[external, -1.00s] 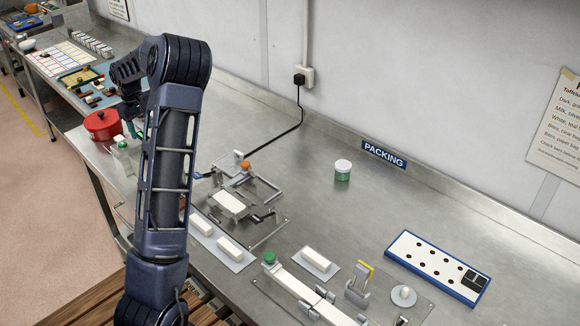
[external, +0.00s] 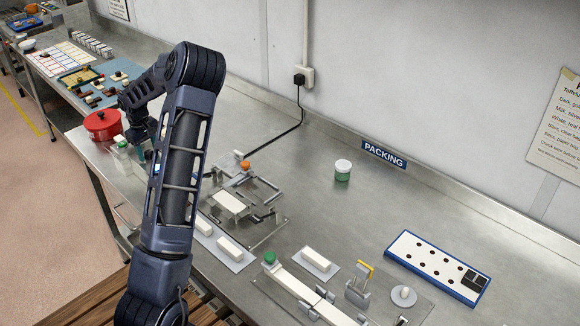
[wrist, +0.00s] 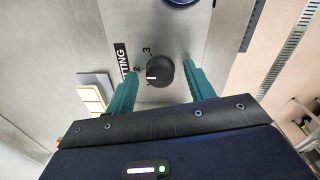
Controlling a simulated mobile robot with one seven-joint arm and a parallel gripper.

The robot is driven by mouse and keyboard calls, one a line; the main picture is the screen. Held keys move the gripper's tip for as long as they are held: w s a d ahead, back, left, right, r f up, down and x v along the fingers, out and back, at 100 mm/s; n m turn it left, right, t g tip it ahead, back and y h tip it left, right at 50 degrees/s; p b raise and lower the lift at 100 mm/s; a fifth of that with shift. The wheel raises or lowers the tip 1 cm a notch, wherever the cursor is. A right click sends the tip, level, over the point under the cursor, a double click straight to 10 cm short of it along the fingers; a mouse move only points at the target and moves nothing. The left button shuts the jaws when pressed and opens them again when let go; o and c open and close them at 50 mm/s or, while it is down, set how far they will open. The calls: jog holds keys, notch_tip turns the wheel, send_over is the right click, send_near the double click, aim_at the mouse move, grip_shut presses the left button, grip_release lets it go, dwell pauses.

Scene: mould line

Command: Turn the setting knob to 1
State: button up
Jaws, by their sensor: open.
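The setting knob (wrist: 160,71) is round and black with a short white pointer line, which points to the left in the wrist view. The numerals 2 and 3 show on the metal plate beside it, the pointer lying near and just below the 2; no 1 can be made out. My gripper (wrist: 159,74) is open, its two teal fingers on either side of the knob with visible gaps. Whether the fingertips are down at the knob's height is hard to tell. In the external view the knob is hidden by my arm.
A black SETTING label (wrist: 122,60) lies left of the knob, partly covered by a finger. A red pot (external: 103,125) stands near the bench edge by my gripper. Press fixtures, white bars and a blue-edged board (external: 437,267) lie to the right.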

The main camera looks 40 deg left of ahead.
jog(key=c, duration=1)
jog(key=shift+o, duration=0.2)
jog(key=shift+n, duration=0.4)
jog(key=n, duration=0.4)
jog(key=shift+n, duration=0.4)
jog(key=n, duration=0.5)
jog(key=shift+w+n, duration=0.1)
jog(key=shift+n, duration=0.2)
jog(key=o, duration=1)
jog(key=shift+c, duration=0.2)
